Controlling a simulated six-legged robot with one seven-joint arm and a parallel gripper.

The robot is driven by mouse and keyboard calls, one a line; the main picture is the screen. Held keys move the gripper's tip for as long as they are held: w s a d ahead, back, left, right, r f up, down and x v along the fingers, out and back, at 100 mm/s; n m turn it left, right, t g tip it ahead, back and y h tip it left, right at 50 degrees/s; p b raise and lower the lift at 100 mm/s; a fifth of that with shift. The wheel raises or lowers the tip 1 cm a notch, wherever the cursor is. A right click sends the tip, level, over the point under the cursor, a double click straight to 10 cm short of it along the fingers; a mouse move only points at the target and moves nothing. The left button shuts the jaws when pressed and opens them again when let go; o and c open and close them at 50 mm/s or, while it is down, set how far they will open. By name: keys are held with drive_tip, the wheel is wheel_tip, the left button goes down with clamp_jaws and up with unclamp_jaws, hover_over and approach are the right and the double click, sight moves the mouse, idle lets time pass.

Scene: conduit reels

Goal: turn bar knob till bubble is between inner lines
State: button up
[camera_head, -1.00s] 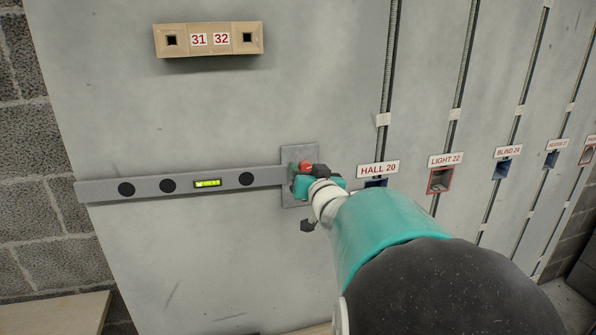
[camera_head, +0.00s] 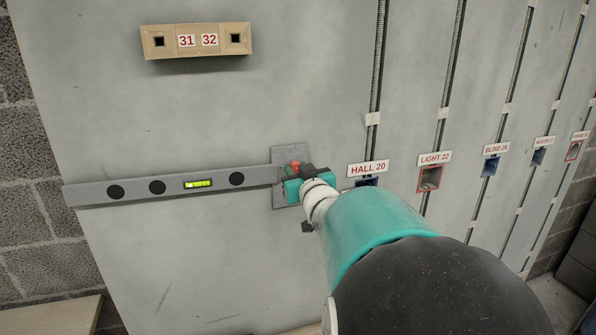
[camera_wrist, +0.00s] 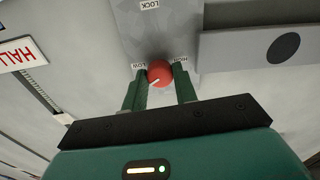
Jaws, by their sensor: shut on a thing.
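The red bar knob (camera_wrist: 160,73) sits on a grey metal plate (camera_wrist: 160,30) marked LOCK, LOW and HIGH. A white pointer line shows on the knob, towards the LOW side. My gripper (camera_wrist: 160,88) is shut on the knob, one green finger on each side. In the head view the knob (camera_head: 296,166) is partly hidden by my gripper. The grey level bar (camera_head: 90,193) runs left from the plate (camera_head: 290,155). Its yellow-green vial (camera_head: 198,184) is lit, but the bubble and lines are too small to place surely; a pale spot shows near its left end.
A beige box (camera_head: 196,41) marked 31 and 32 is on the wall above the bar. To the right are labelled boxes, HALL 20 (camera_head: 368,168) and LIGHT 22 (camera_head: 434,158), with vertical conduits above them. The wall below the bar is clear.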

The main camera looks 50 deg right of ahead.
drive_tip(key=shift+n, duration=1.6)
drive_tip(key=o, duration=1)
drive_tip(key=shift+w+d+f, duration=0.1)
drive_tip(key=shift+w+d, duration=0.05)
drive_tip(key=shift+w, duration=0.05)
drive_tip(key=shift+c, duration=0.2)
drive_tip(key=v, duration=1.4)
drive_tip(key=shift+s, duration=0.1)
